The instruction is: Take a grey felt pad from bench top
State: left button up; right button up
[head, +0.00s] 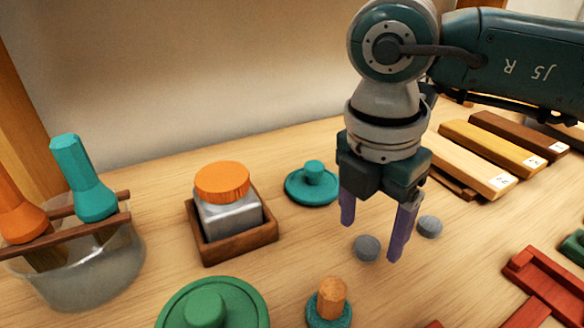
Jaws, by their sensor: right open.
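Two small round grey felt pads lie on the wooden bench top (270,290). One felt pad (366,248) is just left of the right finger of my right gripper in the picture. The other felt pad (430,227) lies to the right of that finger. My right gripper (370,242) points down over the bench with its two purple fingers spread and nothing between them that I can see held. It seems above the pads; the exact height is hard to tell. My left gripper is not in view.
A wooden tray (236,247) holds a jar with an orange lid (222,182). A green disc (213,305) and an orange-topped peg (332,298) are in front. Wooden bars (475,165) and red pieces (545,280) lie right.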

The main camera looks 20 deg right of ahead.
aim_at(367, 248)
notch_tip(367, 248, down, 2)
jog(key=shift+f, duration=0.1)
jog(key=shift+d, duration=0.1)
jog(key=shift+c, duration=0.2)
grip_shut()
dwell(0.3)
